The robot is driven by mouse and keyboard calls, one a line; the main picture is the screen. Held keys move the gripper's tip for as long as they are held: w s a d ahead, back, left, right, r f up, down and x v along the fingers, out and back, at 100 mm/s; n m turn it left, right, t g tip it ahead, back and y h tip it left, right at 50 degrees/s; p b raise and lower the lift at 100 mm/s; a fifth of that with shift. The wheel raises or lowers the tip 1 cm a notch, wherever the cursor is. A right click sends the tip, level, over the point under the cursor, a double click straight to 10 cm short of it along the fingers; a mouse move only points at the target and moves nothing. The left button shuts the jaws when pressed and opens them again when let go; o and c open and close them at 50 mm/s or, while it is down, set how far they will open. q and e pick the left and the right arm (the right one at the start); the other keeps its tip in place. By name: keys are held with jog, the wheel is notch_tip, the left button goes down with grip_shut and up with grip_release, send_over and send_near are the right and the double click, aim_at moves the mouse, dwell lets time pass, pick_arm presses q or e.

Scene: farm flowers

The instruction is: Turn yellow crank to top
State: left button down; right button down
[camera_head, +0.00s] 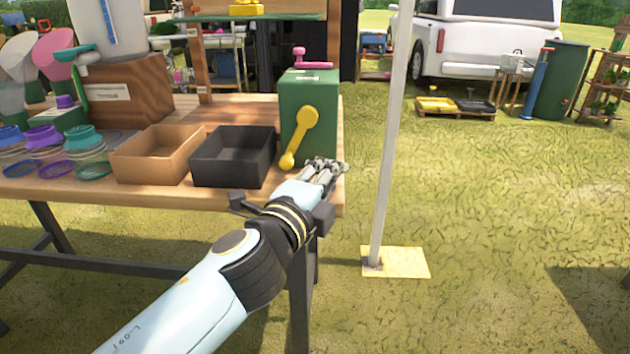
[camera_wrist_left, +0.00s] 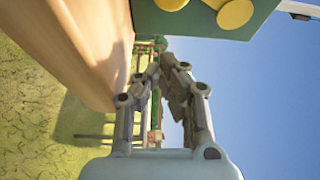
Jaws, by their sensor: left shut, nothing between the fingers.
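A yellow crank (camera_head: 299,136) is on the front face of a green box (camera_head: 318,98) at the table's right end. Its arm slants from an upper-right hub down to a knob at lower left. In the left wrist view, yellow crank parts (camera_wrist_left: 234,13) show at the top on the green box (camera_wrist_left: 205,22). My left gripper (camera_head: 335,168) is just below and right of the crank knob, by the table edge, apart from the crank. Its fingers (camera_wrist_left: 170,70) are shut and empty. My right gripper is not in view.
A pink handle (camera_head: 312,62) sits on top of the green box. A black tray (camera_head: 232,155) and a brown tray (camera_head: 157,153) stand to its left on the wooden table (camera_head: 120,191). A white pole (camera_head: 390,130) stands to the right, with open grass beyond.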

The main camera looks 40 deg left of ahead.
aim_at(282, 159)
pick_arm(q)
jog(key=shift+s+a+f+b, duration=0.1)
jog(key=shift+s+a+b, duration=0.1)
jog(key=shift+s+a, duration=0.35)
jog(key=shift+s+a+f+b, duration=0.15)
jog(key=shift+s+a, duration=0.1)
jog(key=shift+a, duration=0.45)
jog(key=shift+s+a+r, duration=0.15)
jog(key=shift+s+a, duration=0.1)
jog(key=shift+a, duration=0.25)
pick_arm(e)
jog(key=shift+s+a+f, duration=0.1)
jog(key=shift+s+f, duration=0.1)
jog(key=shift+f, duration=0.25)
